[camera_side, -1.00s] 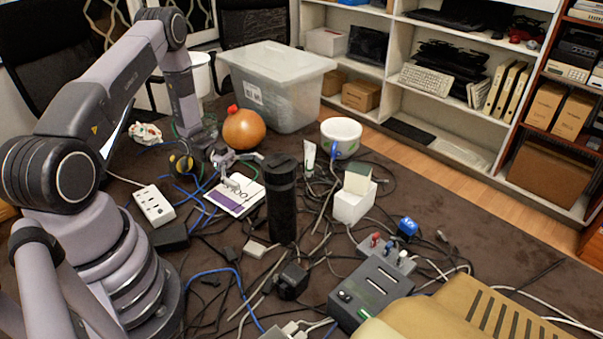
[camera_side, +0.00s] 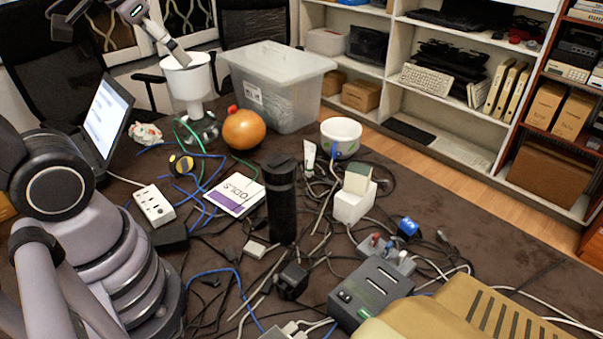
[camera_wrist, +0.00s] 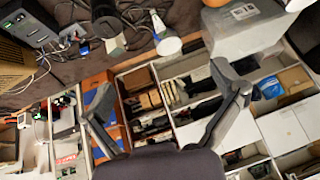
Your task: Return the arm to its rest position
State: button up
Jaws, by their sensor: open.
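My gripper (camera_wrist: 166,86) shows in the wrist view with its two dark fingers spread wide apart. Nothing is between the fingers, and they touch nothing that I can see. Beyond them, the wrist view looks across shelving and the table. In the side view, my arm is raised at the upper left, and part of it is cut off by the frame's top edge. Its end shows above the table, in front of or over a white cylindrical item (camera_side: 190,80); I cannot tell whether they touch.
The table is crowded with a black bottle (camera_side: 281,200), an orange ball-like item (camera_side: 244,129), a book (camera_side: 235,194), a white bowl (camera_side: 341,137), a clear bin (camera_side: 280,85) and many cables. A laptop (camera_side: 106,118) stands at the left. Shelves (camera_side: 460,125) line the back.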

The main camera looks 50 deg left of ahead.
jog(key=s+d+f+g+h, duration=0.1)
jog(key=s+d, duration=0.2)
jog(key=s, duration=0.3)
jog(key=shift+d+n+h, duration=0.25)
jog(key=shift+n+h, duration=0.05)
jog(key=shift+h, duration=0.1)
